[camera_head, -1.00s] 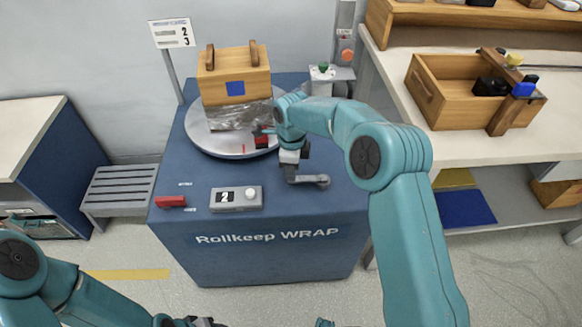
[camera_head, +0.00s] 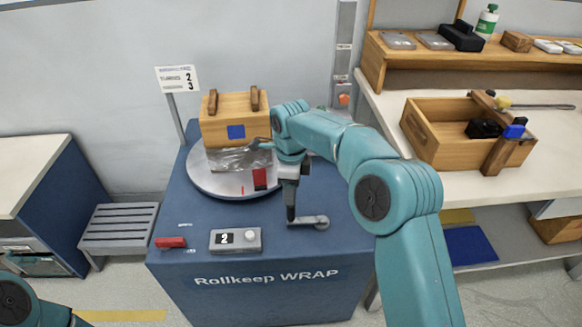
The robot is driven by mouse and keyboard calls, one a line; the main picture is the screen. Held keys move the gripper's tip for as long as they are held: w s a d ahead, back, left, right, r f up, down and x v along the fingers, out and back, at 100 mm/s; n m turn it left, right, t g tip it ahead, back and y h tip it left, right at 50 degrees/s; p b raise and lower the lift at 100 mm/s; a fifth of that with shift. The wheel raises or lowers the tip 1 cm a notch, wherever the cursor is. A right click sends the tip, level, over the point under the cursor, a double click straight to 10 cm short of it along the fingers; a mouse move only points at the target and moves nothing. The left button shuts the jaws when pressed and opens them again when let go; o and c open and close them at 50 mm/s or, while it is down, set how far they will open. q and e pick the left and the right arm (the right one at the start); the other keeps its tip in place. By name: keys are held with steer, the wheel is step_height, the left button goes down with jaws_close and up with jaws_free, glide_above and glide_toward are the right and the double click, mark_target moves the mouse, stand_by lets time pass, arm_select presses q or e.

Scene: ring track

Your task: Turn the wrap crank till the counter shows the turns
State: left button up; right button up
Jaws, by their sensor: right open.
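The wrap crank (camera_head: 312,221) lies on the right of the blue wrap machine's top, its arm pointing left from its hub. A dark upright grip (camera_head: 291,208) rises from its left end. My right gripper (camera_head: 290,184) points down over that grip, open; whether its fingers surround the grip is hard to tell. The counter (camera_head: 234,239) shows 2. My left gripper is out of view.
A red piece (camera_head: 170,242) lies on the machine's front left. A slatted bench (camera_head: 118,228) stands left. The right-hand worktop holds an open wooden crate (camera_head: 425,137). My right arm covers the machine's right side.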

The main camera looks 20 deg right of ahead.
step_height(320, 180, up, 7)
steer(key=p, duration=0.1)
steer(key=shift+f, duration=0.15)
stand_by(0.3)
steer(key=s+f+n+g+y+p, duration=0.3)
steer(key=s+f+p, duration=0.5)
steer(key=s+f, duration=0.65)
steer(key=s+a+f+n+t+p, duration=0.1)
steer(key=s+a+f+n, duration=0.2)
steer(key=s+n, duration=0.5)
steer(key=s+a+f+n+t+y, duration=0.1)
steer(key=s+a+f+n+t, duration=0.1)
steer(key=s+n, duration=0.6)
steer(key=shift+a+f+n+p, duration=0.4)
steer(key=shift+a+f+n, duration=0.15)
steer(key=shift+a+n, duration=0.5)
